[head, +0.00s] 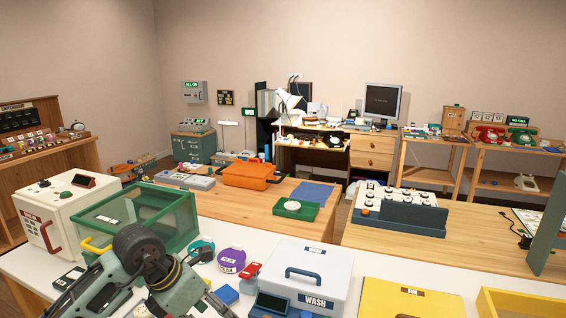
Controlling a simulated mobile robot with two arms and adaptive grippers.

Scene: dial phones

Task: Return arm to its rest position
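My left arm comes in at the lower left of the head view, bent at a dark round joint in front of a green clear-sided box (176,226). My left gripper (202,303) is low, near the bottom edge of the picture, over the white table (24,262). It is partly cut off, and I cannot tell whether its fingers are open or shut. My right arm and gripper are not in view. Red and green dial phones, the red phone (487,136) and the green phone (522,138), stand on a wooden table at the far right.
Close to my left arm are a white box with a red handle (62,212), a purple round tub (231,260) and a white WASH box (325,268). A yellow box (405,300) lies right of it. A green panel (549,225) stands at the right edge.

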